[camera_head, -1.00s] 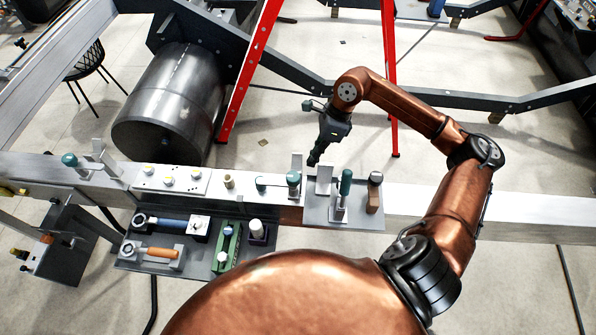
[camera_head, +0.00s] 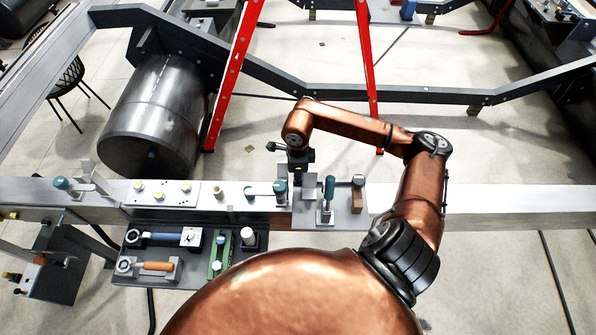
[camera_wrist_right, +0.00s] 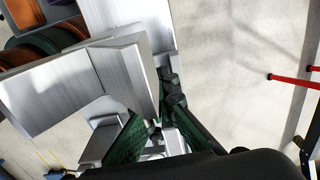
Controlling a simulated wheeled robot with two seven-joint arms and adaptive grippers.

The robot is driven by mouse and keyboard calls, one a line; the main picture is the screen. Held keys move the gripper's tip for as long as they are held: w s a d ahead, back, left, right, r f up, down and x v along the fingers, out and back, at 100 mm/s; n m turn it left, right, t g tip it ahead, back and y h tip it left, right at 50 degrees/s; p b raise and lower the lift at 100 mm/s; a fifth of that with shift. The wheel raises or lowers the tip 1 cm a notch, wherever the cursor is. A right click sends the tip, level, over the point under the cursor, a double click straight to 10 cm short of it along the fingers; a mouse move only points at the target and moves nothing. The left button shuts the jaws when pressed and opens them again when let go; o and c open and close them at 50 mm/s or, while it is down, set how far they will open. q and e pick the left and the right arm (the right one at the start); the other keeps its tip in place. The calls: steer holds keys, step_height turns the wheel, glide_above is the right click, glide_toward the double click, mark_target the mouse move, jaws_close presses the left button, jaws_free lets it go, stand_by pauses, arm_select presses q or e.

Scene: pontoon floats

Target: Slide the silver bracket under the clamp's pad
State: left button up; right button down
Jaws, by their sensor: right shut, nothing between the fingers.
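A silver bracket (camera_head: 309,190) stands upright at the back of a grey plate (camera_head: 345,215) on the long beam. A large bright metal bracket (camera_wrist_right: 125,75) fills the middle of the right wrist view. A clamp with an upright teal handle (camera_head: 328,188) stands just right of the bracket; its pad is too small to make out. My right gripper (camera_head: 298,178) points down right behind the bracket. In the wrist view its green-lined fingers (camera_wrist_right: 158,132) are shut and empty, close to the metal; contact is unclear. My left gripper is out of view.
Another teal-topped piece (camera_head: 280,188) stands just left. A brown block (camera_head: 358,194) stands at the plate's right end. A dark tray (camera_head: 190,262) with several tools lies in front of the beam. The beam (camera_head: 500,205) is clear to the right.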

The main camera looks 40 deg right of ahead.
mark_target(315, 171)
steer(key=shift+f, duration=0.45)
steer(key=shift+d, duration=0.1)
steer(key=shift+s+d+f, duration=0.1)
steer(key=shift+s+d, duration=0.15)
steer(key=shift+d, duration=0.05)
steer(key=s+d+b, duration=0.2)
steer(key=shift+s+d+f+b, duration=0.1)
steer(key=shift+d+b, duration=0.2)
steer(key=shift+d, duration=0.1)
steer(key=shift+s+d, duration=0.4)
steer(key=shift+d, duration=0.05)
steer(key=shift+r, duration=0.2)
step_height(315, 171, up, 10)
steer(key=p, duration=0.3)
steer(key=shift+p, duration=0.35)
